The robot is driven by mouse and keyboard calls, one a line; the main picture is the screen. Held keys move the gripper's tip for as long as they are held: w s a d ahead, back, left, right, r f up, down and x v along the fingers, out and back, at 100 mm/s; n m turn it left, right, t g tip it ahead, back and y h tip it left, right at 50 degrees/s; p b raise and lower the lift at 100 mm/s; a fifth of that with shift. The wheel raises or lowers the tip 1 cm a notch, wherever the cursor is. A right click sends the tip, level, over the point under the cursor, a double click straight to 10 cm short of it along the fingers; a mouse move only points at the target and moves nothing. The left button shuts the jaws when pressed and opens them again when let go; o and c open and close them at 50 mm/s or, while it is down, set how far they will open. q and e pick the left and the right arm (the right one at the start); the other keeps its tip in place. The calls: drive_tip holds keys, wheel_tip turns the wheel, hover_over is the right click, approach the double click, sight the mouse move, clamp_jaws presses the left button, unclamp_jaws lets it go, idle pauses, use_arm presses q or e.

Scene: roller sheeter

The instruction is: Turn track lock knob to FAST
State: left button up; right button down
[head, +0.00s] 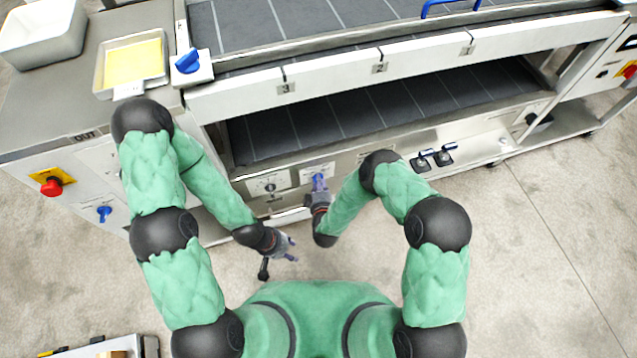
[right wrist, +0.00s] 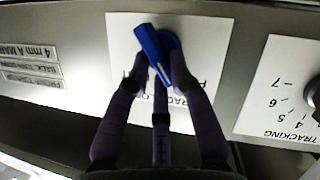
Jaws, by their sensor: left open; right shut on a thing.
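The blue track lock knob (right wrist: 155,50) sits on a white label plate (right wrist: 197,30) in the right wrist view; its handle slants from upper left to lower right. The upside-down label is partly hidden by fingers, and I cannot read a FAST mark. My right gripper (right wrist: 160,75) is shut on the knob, with fingers on both sides of it. In the head view the right gripper (head: 319,192) reaches the lower front panel at the knob (head: 319,179). My left gripper (head: 291,249) is open and empty, low and left of the knob, apart from the panel.
A tracking dial plate (head: 268,184) is left of the knob. Black-handled levers (head: 421,162) stick out to the right. A red stop button (head: 52,187) and another blue knob (head: 104,212) are at far left. The floor (head: 540,260) at right is clear.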

drive_tip(key=m+y, duration=0.2)
drive_tip(key=m, duration=0.1)
drive_tip(key=d+f+m+g+y, duration=0.1)
drive_tip(key=m+y, duration=0.1)
drive_tip(key=m, duration=0.2)
drive_tip(key=d+m+g+y, duration=0.1)
drive_tip(key=m+y, duration=0.2)
drive_tip(key=shift+f+m, duration=0.2)
drive_tip(key=shift+m, duration=0.1)
idle(0.4)
drive_tip(key=shift+a, duration=0.1)
idle(0.4)
drive_tip(key=c, duration=1.1)
unclamp_jaws()
drive_tip(key=shift+w+r, duration=0.1)
drive_tip(key=shift+w, duration=0.05)
